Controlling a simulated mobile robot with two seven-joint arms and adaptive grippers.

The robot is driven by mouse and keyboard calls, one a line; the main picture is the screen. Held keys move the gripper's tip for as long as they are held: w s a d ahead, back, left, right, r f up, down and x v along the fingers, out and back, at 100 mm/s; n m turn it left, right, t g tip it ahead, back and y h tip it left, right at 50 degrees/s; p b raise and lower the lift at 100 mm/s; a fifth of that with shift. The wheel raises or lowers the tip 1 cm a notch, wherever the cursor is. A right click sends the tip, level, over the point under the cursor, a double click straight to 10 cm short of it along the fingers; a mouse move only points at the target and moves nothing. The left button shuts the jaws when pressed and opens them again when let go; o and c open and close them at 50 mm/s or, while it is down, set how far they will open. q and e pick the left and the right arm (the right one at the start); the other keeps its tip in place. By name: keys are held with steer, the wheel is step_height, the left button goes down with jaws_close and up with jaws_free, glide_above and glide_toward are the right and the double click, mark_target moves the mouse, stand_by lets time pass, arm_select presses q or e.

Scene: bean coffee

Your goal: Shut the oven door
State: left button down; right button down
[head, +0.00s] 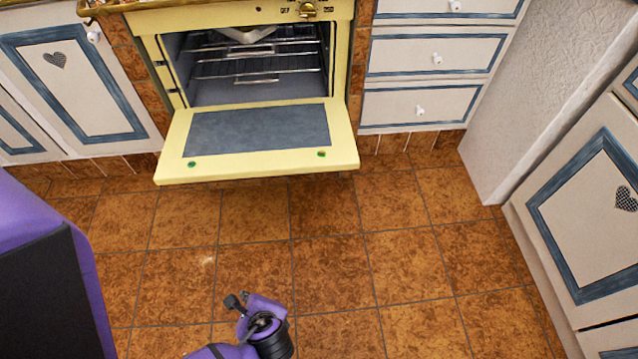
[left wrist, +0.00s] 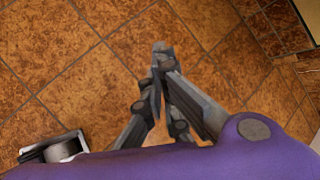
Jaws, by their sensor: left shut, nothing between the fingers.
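The yellow oven (head: 146,50) stands at the back of the head view. Its door (head: 175,150) is open, folded down about level above the floor, with a dark inner panel facing up. Wire racks (head: 255,70) and a pale tray (head: 245,33) show inside. My left gripper (left wrist: 162,58) is shut and empty in the left wrist view, with floor tiles behind it. A purple and black arm part of mine shows at the bottom of the head view, well apart from the door; no fingers are clear there. My right gripper is not in view.
White drawers (head: 422,60) stand right of the oven and a blue-trimmed cupboard (head: 75,80) stands left. A white wall (head: 530,90) and another cupboard (head: 585,220) bound the right side. The brown tiled floor (head: 400,240) before the door is clear.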

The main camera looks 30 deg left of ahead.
arm_select(q)
steer(key=w+d+r+m+t, duration=0.2)
steer(key=w+m+t, duration=0.15)
steer(key=w, duration=0.55)
steer(key=w+d+r+m+t, duration=0.1)
steer(key=w+m+t, duration=0.1)
steer(key=w+m, duration=0.5)
steer(key=w+d+r+m+t, duration=0.2)
steer(key=w, duration=0.9)
steer(key=b+x, duration=0.4)
steer(key=x, duration=0.6)
steer(key=shift+m+y, duration=0.25)
steer(key=shift+y, duration=0.05)
step_height(320, 180, up, 5)
steer(key=shift+w+a+f+p, duration=0.1)
steer(key=shift+f+p, duration=0.1)
steer(key=shift+p, duration=0.45)
steer(key=shift+r, duration=0.1)
